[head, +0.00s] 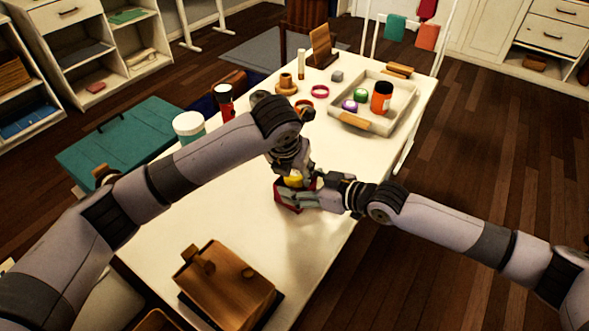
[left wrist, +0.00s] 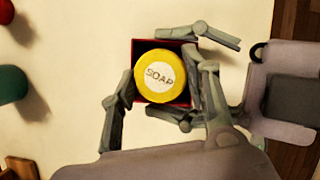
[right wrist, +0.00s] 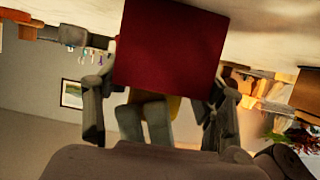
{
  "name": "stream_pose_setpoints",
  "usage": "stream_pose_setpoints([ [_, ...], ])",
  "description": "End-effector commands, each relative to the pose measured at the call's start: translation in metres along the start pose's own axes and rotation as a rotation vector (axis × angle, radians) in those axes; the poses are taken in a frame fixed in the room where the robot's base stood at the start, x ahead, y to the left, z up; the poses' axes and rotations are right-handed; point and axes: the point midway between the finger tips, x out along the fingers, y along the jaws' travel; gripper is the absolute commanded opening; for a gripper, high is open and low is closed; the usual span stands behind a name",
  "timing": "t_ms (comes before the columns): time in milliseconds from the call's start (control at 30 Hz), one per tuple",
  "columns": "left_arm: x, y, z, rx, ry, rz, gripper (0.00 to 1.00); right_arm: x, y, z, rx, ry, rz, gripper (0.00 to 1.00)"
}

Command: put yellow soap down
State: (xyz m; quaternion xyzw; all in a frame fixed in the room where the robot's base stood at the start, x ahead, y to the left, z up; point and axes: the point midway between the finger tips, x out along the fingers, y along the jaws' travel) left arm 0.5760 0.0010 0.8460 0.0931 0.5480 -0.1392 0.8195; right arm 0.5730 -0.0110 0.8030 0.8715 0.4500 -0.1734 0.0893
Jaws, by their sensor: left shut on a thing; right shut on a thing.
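The yellow soap (left wrist: 160,76) is a round piece with a white label reading SOAP. My left gripper (head: 294,174) is shut on it from above, one finger on each side. In the left wrist view it lies within the outline of a small red box (left wrist: 138,50). In the right wrist view a bit of yellow (right wrist: 173,106) shows at the rim of the red box (right wrist: 170,48); how deep it sits is hidden. My right gripper (head: 305,198) is shut on the red box from the right, near the table's right edge.
The white table (head: 190,225) has bare room in front and left of the box. A wooden box (head: 228,285) stands at the front. A tray (head: 345,118) with an orange bottle (head: 381,98) stands farther back. A white-lidded jar (head: 189,124) is at the left edge.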

Motion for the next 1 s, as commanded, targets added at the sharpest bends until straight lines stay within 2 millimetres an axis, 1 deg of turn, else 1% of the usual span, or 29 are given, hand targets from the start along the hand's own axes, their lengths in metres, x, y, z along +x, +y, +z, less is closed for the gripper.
stream_pose_setpoints([
  [133,-0.001,0.000,0.001,0.000,-0.001,0.000,0.10,0.000,0.000,0.001,0.000,-0.001,0.000,0.38],
  [633,0.011,0.000,-0.005,0.000,0.001,0.001,0.10,0.000,0.000,0.000,-0.001,-0.001,0.000,0.38],
  [667,0.011,0.001,-0.005,0.000,0.002,0.001,0.45,0.000,0.000,0.000,-0.001,0.000,-0.001,0.38],
  [933,0.012,0.000,-0.006,0.001,0.005,0.001,0.63,0.000,-0.001,0.000,0.000,0.000,-0.001,0.38],
  [1000,0.012,0.000,-0.006,0.001,0.005,0.001,0.63,0.000,0.000,0.000,0.000,0.000,-0.001,0.38],
])
